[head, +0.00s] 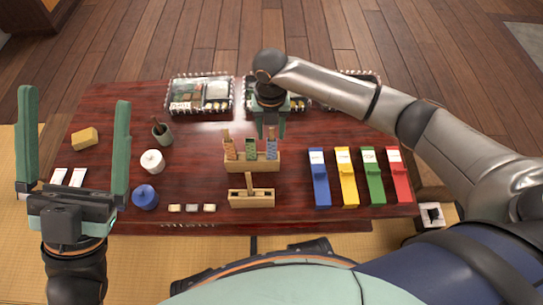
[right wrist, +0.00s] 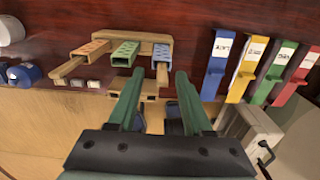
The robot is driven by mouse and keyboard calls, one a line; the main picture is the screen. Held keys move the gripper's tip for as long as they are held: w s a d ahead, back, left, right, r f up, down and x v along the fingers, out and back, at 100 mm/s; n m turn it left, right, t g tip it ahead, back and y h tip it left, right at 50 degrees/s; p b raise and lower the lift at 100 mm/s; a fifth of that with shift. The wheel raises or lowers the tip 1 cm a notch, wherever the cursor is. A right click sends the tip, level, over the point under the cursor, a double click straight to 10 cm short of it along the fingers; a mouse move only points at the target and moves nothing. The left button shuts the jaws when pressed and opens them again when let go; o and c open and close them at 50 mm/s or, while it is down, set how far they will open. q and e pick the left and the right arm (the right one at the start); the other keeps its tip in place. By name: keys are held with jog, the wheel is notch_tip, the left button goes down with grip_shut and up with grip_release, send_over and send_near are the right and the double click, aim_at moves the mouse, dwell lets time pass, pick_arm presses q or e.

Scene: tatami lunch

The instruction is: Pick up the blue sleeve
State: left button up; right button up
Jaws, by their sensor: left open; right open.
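The blue sleeve (head: 272,148) is a narrow patterned sleeve at the right end of a wooden rack (head: 262,164), beside a green sleeve (head: 251,148) and an orange sleeve (head: 229,149). My right gripper (head: 270,132) is open and empty, pointing down just behind and above the blue sleeve. In the right wrist view the blue sleeve (right wrist: 161,54) appears between and just beyond the open fingertips (right wrist: 159,72); I see no contact. My left gripper (head: 75,97) is open and empty, raised over the table's left side.
A wooden holder (head: 251,198) stands in front of the rack. Blue (head: 319,180), yellow (head: 346,178), green (head: 373,178) and red (head: 399,176) cases lie to the right. Clear-lidded boxes (head: 200,94) line the back. A blue pot (head: 145,197) and white jar (head: 152,161) stand left.

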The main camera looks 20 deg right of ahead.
aim_at(272, 144)
jog(key=shift+f, duration=0.9)
jog(key=f+b, duration=0.1)
jog(key=f, duration=0.1)
jog(key=f+b, duration=0.2)
jog(key=f, duration=0.1)
jog(key=shift+w+d, duration=0.15)
jog(key=shift+w, duration=0.05)
jog(key=shift+r, duration=0.15)
jog(key=shift+c, duration=0.3)
grip_shut()
